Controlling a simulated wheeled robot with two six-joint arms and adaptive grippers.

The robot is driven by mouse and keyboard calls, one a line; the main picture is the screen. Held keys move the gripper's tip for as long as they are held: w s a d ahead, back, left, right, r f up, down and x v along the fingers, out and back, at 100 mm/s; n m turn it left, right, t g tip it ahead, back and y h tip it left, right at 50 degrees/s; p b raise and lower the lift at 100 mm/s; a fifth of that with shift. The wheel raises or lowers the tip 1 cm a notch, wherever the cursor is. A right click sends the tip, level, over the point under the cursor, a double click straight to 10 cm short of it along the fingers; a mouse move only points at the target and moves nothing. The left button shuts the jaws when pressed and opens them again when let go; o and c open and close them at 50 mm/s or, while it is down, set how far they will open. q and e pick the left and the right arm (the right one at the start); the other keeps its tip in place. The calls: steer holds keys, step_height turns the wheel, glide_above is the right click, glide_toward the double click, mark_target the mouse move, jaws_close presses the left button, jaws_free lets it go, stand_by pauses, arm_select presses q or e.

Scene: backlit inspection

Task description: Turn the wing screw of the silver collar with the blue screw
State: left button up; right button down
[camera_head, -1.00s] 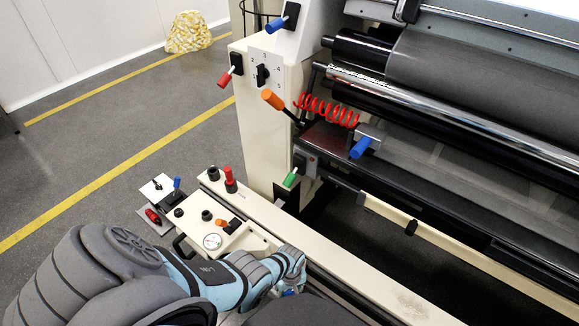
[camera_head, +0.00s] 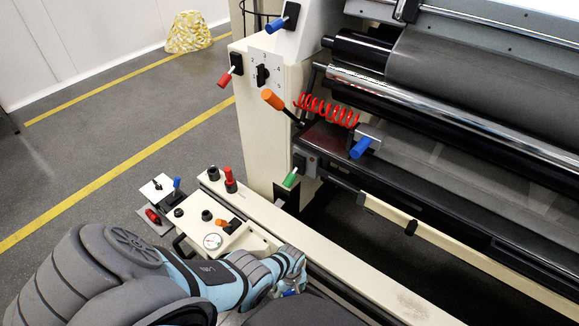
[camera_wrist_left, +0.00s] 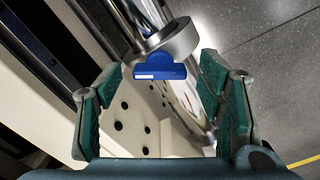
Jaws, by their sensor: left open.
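The silver collar (camera_wrist_left: 175,42) is a metal ring at the top centre of the left wrist view. Its blue wing screw (camera_wrist_left: 160,70) hangs below the ring, with the flat wing lying across the picture. My left gripper (camera_wrist_left: 163,92) is open, with one green-padded finger on each side of the blue screw and visible gaps between. In the head view the left gripper (camera_head: 288,287) is low in the picture beside the cream rail, mostly hidden by my own wrist. The collar cannot be made out there. My right gripper is not in view.
A cream control panel (camera_head: 240,240) with a gauge and knobs lies left of the gripper. The cream rail (camera_head: 330,258) runs close beside it. The machine's rollers (camera_head: 470,75) and several coloured levers stand behind. The floor at left is open.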

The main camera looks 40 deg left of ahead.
mark_target(290, 291)
arm_select(q)
steer(key=shift+w+r, duration=0.1)
steer(key=shift+r, duration=0.25)
step_height(290, 291, up, 11)
steer(key=shift+r, duration=0.15)
stand_by(0.4)
